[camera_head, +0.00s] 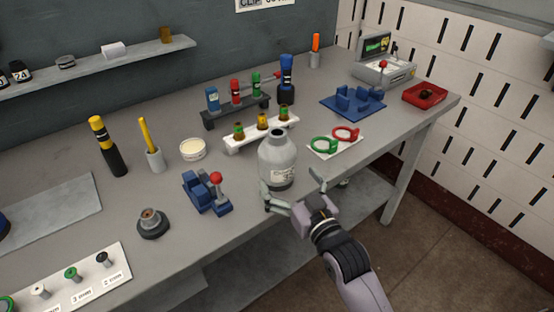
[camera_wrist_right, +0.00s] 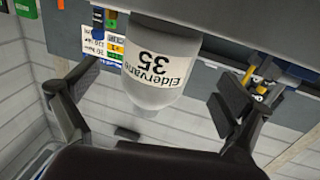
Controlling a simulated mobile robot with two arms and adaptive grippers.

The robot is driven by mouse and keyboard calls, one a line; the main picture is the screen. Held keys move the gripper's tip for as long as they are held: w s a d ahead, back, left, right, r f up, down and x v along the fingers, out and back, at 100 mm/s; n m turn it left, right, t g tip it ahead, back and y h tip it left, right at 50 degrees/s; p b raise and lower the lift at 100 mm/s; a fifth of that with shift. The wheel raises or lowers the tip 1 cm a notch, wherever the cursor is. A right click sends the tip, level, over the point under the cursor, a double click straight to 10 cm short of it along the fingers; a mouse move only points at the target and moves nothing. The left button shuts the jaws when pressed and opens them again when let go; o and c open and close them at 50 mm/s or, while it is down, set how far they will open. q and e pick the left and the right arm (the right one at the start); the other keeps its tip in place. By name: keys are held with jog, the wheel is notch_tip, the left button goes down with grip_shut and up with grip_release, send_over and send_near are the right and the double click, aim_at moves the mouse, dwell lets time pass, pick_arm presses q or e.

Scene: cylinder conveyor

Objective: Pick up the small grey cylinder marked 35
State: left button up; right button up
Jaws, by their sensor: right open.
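The thing marked 35 is a grey, bottle-shaped cylinder (camera_head: 277,158) with a narrow neck and a white label. It stands upright near the front edge of the grey workbench. In the right wrist view the bottle (camera_wrist_right: 150,95) appears upside down, and its label reads "Eldervane 35". My right gripper (camera_head: 293,185) is open at the bottle's front side, low near the bench edge. In the wrist view its two fingers (camera_wrist_right: 160,95) show on either side of the bottle, with gaps to both. I cannot tell how far the fingertips reach around it. My left gripper is not in view.
A white rack with brown vials (camera_head: 232,148) stands close behind the bottle. A white card with green and red rings (camera_head: 335,146) lies to the right. A blue device with a red knob (camera_head: 205,195) stands to the left. The bench front edge runs beneath my gripper.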

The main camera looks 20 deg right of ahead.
jog(key=w, duration=0.3)
jog(key=w+p, duration=0.1)
jog(key=w, duration=0.1)
jog(key=shift+w+a, duration=0.35)
jog(key=shift+a, duration=0.05)
jog(key=shift+w, duration=0.5)
jog(key=shift+s, duration=0.1)
jog(key=shift+c, duration=0.6)
jog(key=c, duration=1.9)
jog(key=shift+r, duration=0.2)
jog(key=shift+c, duration=0.2)
